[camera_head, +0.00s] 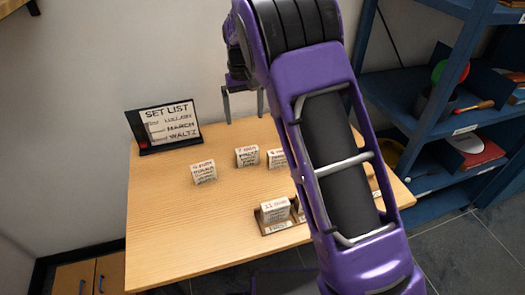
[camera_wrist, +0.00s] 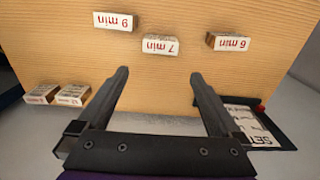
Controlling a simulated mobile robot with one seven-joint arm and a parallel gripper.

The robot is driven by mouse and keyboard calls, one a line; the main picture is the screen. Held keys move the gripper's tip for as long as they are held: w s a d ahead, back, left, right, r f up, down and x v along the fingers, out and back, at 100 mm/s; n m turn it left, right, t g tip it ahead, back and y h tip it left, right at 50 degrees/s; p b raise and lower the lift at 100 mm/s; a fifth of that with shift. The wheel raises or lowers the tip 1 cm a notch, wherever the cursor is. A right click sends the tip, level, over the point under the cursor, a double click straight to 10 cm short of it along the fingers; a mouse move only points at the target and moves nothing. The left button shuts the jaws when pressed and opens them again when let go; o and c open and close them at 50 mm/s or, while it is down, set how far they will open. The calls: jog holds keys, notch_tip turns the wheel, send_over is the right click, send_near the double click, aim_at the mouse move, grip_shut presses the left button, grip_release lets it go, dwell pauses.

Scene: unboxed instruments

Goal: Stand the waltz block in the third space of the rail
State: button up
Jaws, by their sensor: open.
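The rail (camera_head: 285,226) lies near the front of the table, partly behind my arm. A block (camera_head: 275,210) marked 11 stands in its left end, and the edge of another shows beside it. Three loose blocks, a left one (camera_head: 203,172), a middle one (camera_head: 247,156) and a right one (camera_head: 277,158), stand behind the rail. The wrist view shows blocks marked 9 min (camera_wrist: 115,22), 7 min (camera_wrist: 159,45) and 6 min (camera_wrist: 229,41). I cannot read which is the waltz block. My gripper (camera_head: 243,103) is open and empty above the table's back edge; its fingers also show in the wrist view (camera_wrist: 160,85).
A set list sign (camera_head: 168,126) naming lullaby, march and waltz stands at the back left. Two more blocks (camera_wrist: 42,94) (camera_wrist: 72,95) show at the left of the wrist view. Blue shelves (camera_head: 440,125) stand at the right. The table's left front is clear.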

aim_at(247, 156)
jog(key=f+b, duration=0.1)
jog(key=f, duration=1.6)
jog(key=shift+s+d+f+b, duration=0.1)
jog(key=shift+s+b, duration=0.1)
jog(key=shift+b, duration=0.2)
